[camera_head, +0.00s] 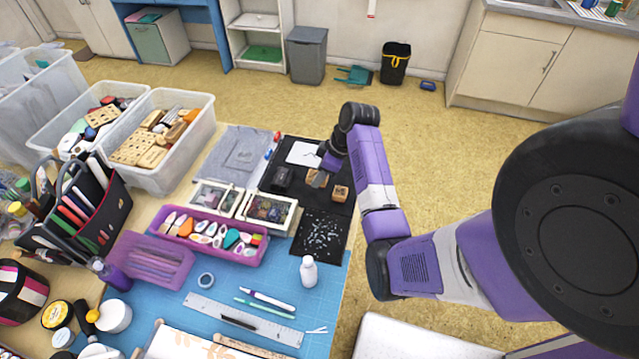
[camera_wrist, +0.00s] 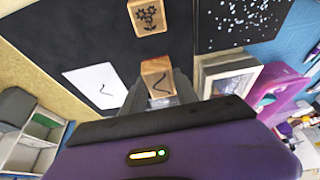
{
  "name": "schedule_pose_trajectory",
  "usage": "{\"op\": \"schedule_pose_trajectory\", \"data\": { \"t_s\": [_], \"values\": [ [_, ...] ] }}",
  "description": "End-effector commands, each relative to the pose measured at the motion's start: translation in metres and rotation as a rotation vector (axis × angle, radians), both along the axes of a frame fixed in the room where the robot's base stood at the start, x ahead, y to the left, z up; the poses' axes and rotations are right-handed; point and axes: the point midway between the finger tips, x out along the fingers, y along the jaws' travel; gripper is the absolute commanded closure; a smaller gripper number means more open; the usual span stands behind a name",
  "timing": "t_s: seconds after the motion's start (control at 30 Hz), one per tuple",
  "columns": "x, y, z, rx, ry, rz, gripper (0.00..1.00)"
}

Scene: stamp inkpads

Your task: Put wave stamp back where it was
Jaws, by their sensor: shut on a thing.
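My gripper (camera_wrist: 158,98) is shut on the wave stamp (camera_wrist: 157,77), a small wooden block with a dark curved line on its top face. In the head view my gripper (camera_head: 321,176) is over the black mat (camera_head: 311,205), and its fingers partly cover the stamp there. I cannot tell whether the stamp touches the mat. White paper (camera_wrist: 95,88) with a small dark wave mark lies to the left in the wrist view; the paper also shows at the mat's far end in the head view (camera_head: 302,153).
A flower stamp (camera_wrist: 148,16) stands on the mat, also seen in the head view (camera_head: 341,192). A dark inkpad (camera_head: 281,178) lies left of my gripper. Framed boxes (camera_head: 268,208), a purple tray (camera_head: 208,236) and a white bottle (camera_head: 308,271) stand nearer the front.

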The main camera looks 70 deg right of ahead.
Motion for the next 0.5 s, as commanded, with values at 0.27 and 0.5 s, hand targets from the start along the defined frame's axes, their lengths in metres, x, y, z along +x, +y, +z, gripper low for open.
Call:
{"op": "schedule_pose_trajectory", "data": {
  "t_s": [0.27,0.5],
  "values": [
    [0.0,0.0,-0.026,0.002,0.001,0.0,0.99],
    [0.0,0.0,-0.046,-0.001,-0.001,0.0,0.99]
  ]
}}
